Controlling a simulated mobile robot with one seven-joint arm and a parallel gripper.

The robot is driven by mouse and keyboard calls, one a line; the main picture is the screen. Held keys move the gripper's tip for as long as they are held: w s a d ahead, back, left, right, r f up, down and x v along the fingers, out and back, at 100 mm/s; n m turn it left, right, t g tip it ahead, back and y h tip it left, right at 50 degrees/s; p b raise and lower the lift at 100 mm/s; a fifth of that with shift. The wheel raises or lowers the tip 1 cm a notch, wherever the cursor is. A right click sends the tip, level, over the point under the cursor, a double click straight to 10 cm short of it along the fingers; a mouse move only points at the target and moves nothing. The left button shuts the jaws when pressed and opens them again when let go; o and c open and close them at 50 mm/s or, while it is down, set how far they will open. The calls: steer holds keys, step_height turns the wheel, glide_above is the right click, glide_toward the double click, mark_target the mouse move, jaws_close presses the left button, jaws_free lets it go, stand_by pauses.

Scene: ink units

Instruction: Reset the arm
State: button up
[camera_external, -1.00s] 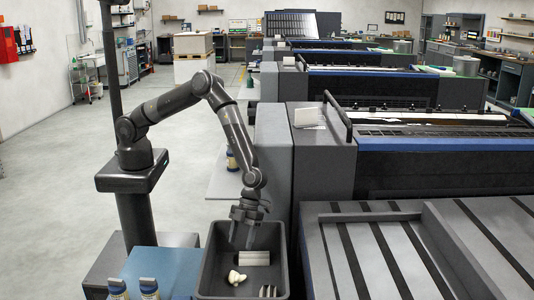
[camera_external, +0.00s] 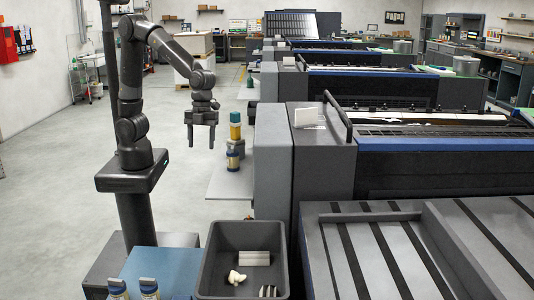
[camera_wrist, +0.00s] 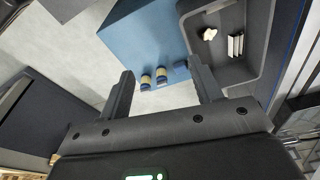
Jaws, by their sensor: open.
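My gripper (camera_external: 201,142) is open and empty, raised in the air with its fingers pointing down. It is above and beyond the grey bin, left of the printing machines. In the wrist view my gripper (camera_wrist: 160,88) shows both fingers wide apart with nothing between them. My arm is folded up, with its elbow high beside the column.
A grey bin (camera_external: 210,262) holds a white lumpy piece (camera_external: 236,277) and a light block (camera_external: 255,258). Several bottles stand about, including a yellow-banded one (camera_external: 235,131) on a side shelf (camera_external: 230,187). A blue surface (camera_external: 165,265) lies left of the bin. Open floor lies left.

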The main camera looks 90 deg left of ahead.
steer(key=s+a+r+n+t, duration=0.2)
steer(key=s+a+r+n, duration=0.1)
steer(key=a+n, duration=0.3)
steer(key=s+a+r+n+t+y, duration=0.1)
steer(key=s+a+r+n+t, duration=0.1)
steer(key=s+a+n, duration=0.2)
steer(key=s+a+r+n+t+y, duration=0.1)
steer(key=s+a+r+n+t, duration=0.1)
steer(key=a+n, duration=0.8)
steer(key=s+a+r, duration=0.1)
steer(key=s+a, duration=0.1)
steer(key=a, duration=0.4)
steer(key=shift+s+a+r, duration=0.15)
steer(key=shift+a+r, duration=0.1)
steer(key=shift+r, duration=0.1)
